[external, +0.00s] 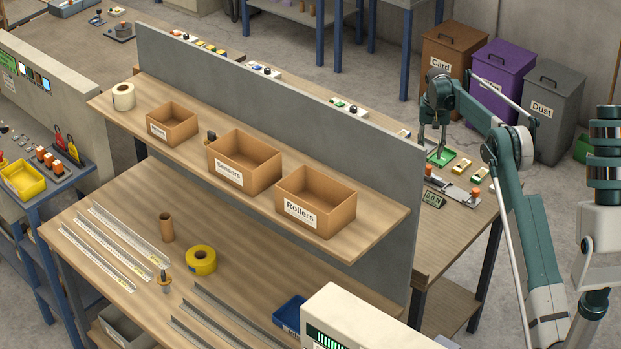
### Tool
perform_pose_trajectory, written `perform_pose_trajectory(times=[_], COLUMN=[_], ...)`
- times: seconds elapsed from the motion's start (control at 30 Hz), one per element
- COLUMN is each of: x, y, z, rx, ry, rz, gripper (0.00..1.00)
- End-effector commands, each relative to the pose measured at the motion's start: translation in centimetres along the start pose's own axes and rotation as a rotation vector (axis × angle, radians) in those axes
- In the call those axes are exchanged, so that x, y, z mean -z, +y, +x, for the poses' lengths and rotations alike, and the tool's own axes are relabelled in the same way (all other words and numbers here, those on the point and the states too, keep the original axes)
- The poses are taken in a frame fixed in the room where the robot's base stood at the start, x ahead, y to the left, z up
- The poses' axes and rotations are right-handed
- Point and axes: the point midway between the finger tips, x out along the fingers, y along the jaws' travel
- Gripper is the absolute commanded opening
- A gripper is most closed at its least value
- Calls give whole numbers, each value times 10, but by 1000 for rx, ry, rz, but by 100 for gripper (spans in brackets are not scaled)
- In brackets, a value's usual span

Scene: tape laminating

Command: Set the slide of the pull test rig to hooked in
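What looks like the pull test rig (453,187) is a low grey bar on the wooden bench at the right, behind the grey partition. It has small orange parts at its ends. A small dark display (433,200) with green digits stands at its front. The slide and any hook are too small to tell apart. My gripper (433,152) points down over a green tray or pad (442,157), behind the rig's left end. Its two fingers look spread, with nothing clearly between them. I cannot tell whether the fingertips touch the green piece.
Two small yellow-topped pieces (461,166) lie on the bench between the green piece and the rig. The tall grey partition (300,120) borders the bench on the left. Card, purple and Dust bins (553,112) stand on the floor behind.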

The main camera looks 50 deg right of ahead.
Motion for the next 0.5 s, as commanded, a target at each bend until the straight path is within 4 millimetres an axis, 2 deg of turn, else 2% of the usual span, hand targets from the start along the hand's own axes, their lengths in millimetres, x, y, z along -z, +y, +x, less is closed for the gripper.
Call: perform_pose_trajectory(times=[0.5], x=[0], y=[0], z=[57], rx=[0], ry=[0], rz=[0], gripper=[30])
